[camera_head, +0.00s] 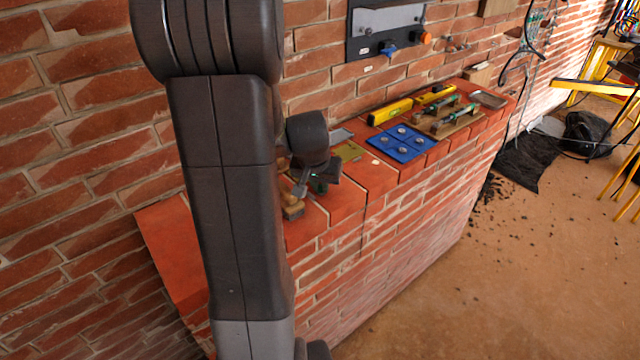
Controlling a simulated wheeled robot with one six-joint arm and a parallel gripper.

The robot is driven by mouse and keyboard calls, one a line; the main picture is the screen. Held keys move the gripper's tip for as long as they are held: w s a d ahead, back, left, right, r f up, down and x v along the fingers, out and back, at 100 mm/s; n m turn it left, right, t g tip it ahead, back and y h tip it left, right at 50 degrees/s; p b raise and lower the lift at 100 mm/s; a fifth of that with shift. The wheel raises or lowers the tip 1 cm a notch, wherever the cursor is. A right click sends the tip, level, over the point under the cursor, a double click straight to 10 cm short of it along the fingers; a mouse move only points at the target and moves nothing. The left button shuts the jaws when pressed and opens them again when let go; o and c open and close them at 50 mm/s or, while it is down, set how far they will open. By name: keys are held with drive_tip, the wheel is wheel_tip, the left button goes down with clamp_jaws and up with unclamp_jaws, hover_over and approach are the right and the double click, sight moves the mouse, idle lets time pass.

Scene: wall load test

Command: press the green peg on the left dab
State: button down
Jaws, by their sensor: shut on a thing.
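My gripper (314,184) is low over the near-left part of the red brick ledge, beside a small wooden block (293,211). A small dark green piece, seemingly the green peg (320,188), shows at its fingertips, and the jaws are shut on it. Most of the peg is hidden by the fingers. I cannot tell whether it touches the surface below. I cannot make out the left dab; my arm and gripper cover part of the ledge there.
The ledge (335,204) runs along the brick wall. An olive-yellow plate (349,151) and a blue panel with several round fittings (402,155) lie right of my gripper. Farther along are a yellow level (390,112) and a wooden board with green-handled tools (463,122).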

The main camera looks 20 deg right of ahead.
idle(0.3)
drive_tip(key=c, duration=1.1)
unclamp_jaws()
drive_tip(key=shift+r+p, duration=2.05)
drive_tip(key=shift+r, duration=0.95)
drive_tip(key=shift+f, duration=0.15)
wheel_tip(320, 180, down, 6)
drive_tip(key=b, duration=0.4)
drive_tip(key=shift+r, duration=0.2)
